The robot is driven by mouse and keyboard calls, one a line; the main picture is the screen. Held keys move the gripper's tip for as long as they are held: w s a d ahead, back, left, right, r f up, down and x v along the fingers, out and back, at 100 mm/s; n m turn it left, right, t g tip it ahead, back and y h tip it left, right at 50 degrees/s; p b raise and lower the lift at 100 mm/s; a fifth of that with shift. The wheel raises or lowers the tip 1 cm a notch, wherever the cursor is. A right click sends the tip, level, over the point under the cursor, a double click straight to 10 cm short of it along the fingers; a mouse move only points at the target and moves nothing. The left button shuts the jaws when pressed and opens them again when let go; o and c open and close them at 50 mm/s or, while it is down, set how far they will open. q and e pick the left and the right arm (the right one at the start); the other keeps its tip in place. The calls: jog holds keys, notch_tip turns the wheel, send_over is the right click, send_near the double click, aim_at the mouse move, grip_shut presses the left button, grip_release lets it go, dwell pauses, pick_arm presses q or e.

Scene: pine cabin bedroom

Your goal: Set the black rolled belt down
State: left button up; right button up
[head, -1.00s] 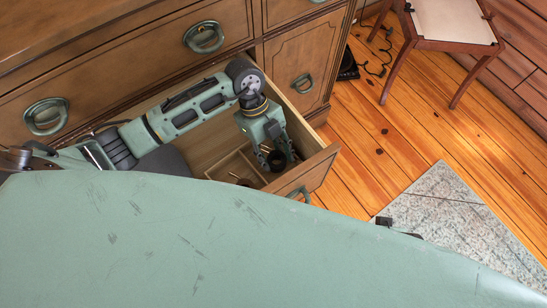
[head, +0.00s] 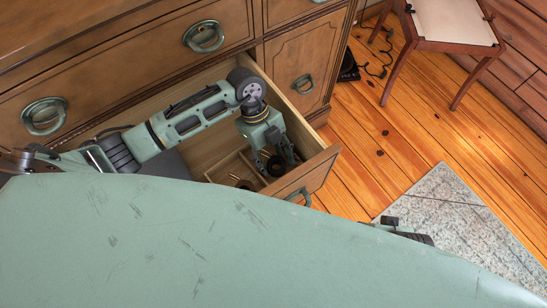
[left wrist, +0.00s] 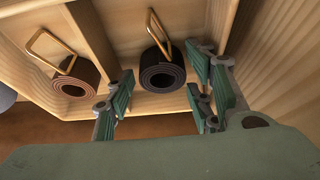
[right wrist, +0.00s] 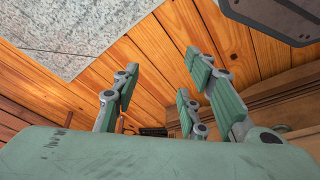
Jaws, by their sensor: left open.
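The black rolled belt (left wrist: 162,72) with a gold-coloured buckle sits in a wooden compartment of the open drawer. In the left wrist view it lies between and beyond the spread fingers of my left gripper (left wrist: 165,105), with gaps on both sides. In the head view my left gripper (head: 275,163) reaches down into the drawer, hiding much of the belt. A brown rolled belt (left wrist: 72,80) with a similar buckle sits in the compartment to the left. My right gripper (right wrist: 160,85) is open and empty above the floor, away from the drawer.
The drawer's front panel (head: 312,172) stands out from the wooden dresser (head: 120,60). A thin divider (left wrist: 92,35) separates the belt compartments. A chair (head: 455,30) and a grey rug (head: 450,215) are to the right, with bare plank floor between.

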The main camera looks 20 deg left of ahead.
aim_at(267, 154)
pick_arm(q)
jog(key=shift+w+a+r, duration=0.1)
jog(key=shift+r, duration=0.3)
jog(key=p+v, duration=0.1)
jog(key=v, duration=0.6)
jog(key=shift+p, duration=0.3)
pick_arm(e)
jog(key=f, duration=0.6)
jog(key=shift+s, duration=0.4)
jog(key=shift+r, duration=0.1)
